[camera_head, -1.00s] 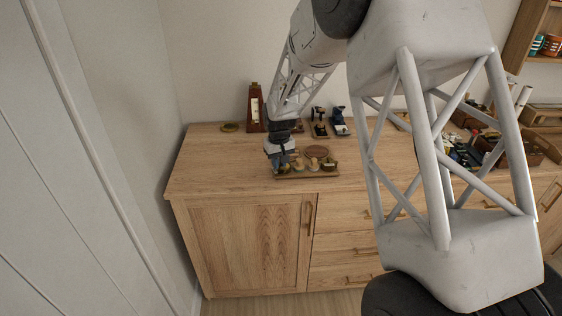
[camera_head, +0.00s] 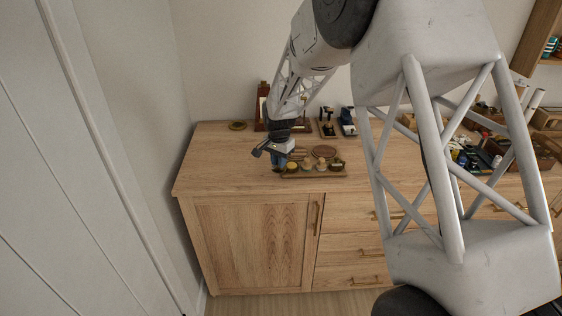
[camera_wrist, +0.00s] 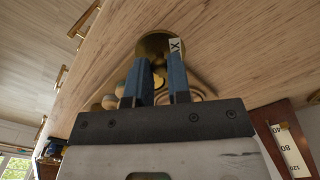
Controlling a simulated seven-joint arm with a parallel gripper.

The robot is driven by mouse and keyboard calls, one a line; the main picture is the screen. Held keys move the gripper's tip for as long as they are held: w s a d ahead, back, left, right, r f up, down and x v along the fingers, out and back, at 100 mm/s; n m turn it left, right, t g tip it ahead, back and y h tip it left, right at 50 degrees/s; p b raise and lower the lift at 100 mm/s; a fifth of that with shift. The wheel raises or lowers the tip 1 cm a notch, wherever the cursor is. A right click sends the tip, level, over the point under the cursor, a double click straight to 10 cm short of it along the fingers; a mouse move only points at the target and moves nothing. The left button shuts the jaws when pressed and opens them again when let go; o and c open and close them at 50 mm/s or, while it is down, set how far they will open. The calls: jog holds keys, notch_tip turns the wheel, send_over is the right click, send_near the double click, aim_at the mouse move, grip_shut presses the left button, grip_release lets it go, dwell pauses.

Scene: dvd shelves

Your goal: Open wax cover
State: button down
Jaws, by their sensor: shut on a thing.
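My gripper (camera_wrist: 163,68) has its blue fingers shut on a round brass cover (camera_wrist: 153,44) in the wrist view. A small white tag with an X (camera_wrist: 176,45) shows beside the right fingertip. The cover is too small to make out there. In the wrist view some round pieces (camera_wrist: 110,101) show partly behind the fingers.
A wooden cabinet top (camera_head: 222,170) carries everything, with free room left of my gripper. A brass disc (camera_head: 237,126) lies at the back left. A metronome (camera_head: 262,105) and small tools (camera_head: 328,124) stand behind my arm. A box of items (camera_head: 478,160) sits farther right.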

jog(key=shift+w+a+m, duration=0.15)
jog(key=shift+m, duration=0.55)
jog(key=shift+w+a+m, duration=0.1)
jog(key=shift+m, duration=0.6)
jog(key=c, duration=1.1)
grip_release()
jog(key=shift+r, duration=3.9)
